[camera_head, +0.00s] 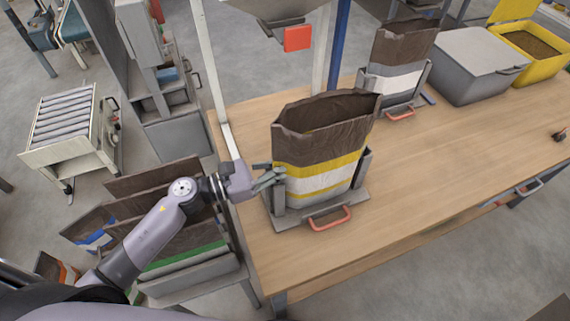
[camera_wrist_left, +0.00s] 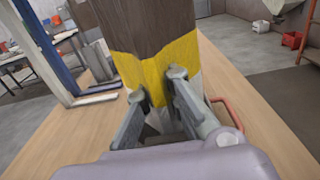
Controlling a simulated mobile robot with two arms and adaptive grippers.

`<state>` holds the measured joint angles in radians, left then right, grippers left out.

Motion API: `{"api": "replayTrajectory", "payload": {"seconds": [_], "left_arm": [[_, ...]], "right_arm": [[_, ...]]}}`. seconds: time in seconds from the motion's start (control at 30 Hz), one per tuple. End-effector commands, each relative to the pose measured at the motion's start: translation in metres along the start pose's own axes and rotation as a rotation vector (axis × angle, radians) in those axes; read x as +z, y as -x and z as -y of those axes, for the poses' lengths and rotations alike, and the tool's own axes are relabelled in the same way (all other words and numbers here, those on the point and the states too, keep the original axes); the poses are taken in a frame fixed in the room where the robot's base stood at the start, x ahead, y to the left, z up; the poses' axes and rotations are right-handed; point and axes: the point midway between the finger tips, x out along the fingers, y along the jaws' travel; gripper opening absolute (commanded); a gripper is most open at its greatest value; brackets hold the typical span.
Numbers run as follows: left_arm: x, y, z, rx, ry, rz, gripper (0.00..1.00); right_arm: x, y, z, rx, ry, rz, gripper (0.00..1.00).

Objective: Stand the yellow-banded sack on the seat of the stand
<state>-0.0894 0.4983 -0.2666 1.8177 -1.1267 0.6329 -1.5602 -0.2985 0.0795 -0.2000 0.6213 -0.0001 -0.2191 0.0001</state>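The yellow-banded sack (camera_head: 318,150), dark brown with yellow and white bands and an open top, stands upright on the wooden table. It is between the grey side plates of a stand (camera_head: 278,207) with a red handle (camera_head: 330,219). Its bottom is partly hidden, so I cannot tell whether it rests fully on the seat. My left gripper (camera_head: 268,177) is at the sack's left side. In the left wrist view its fingertips (camera_wrist_left: 157,87) are apart, with yellow band showing between them, close against or touching the sack (camera_wrist_left: 152,30). My right gripper is not in view.
A white-banded sack (camera_head: 395,78) stands in a second stand behind. A grey lidded bin (camera_head: 480,62) and a yellow bin (camera_head: 531,45) are at the back right. A spout with a red tag (camera_head: 298,38) hangs above. More sacks fill a rack (camera_head: 192,281) lower left.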

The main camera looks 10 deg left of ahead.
Motion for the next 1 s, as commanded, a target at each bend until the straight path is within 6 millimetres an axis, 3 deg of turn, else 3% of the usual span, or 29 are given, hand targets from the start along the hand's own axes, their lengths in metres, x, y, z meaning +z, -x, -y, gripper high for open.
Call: {"api": "replayTrajectory", "payload": {"seconds": [0.3,0.63,0.83,0.87,1.0], "left_arm": [[0.001,0.000,0.000,0.000,0.000,0.000,0.27],[0.003,0.000,0.000,0.000,0.000,0.000,0.27],[0.019,0.001,0.000,0.000,0.001,0.000,0.27],[0.008,0.009,0.000,0.001,0.000,-0.004,0.27],[0.005,0.041,0.000,0.001,0.000,-0.005,0.27]], "right_arm": [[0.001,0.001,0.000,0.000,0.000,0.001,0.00],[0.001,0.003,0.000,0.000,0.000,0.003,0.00],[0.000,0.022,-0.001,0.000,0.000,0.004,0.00],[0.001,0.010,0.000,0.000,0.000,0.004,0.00],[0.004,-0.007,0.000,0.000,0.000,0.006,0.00]]}}
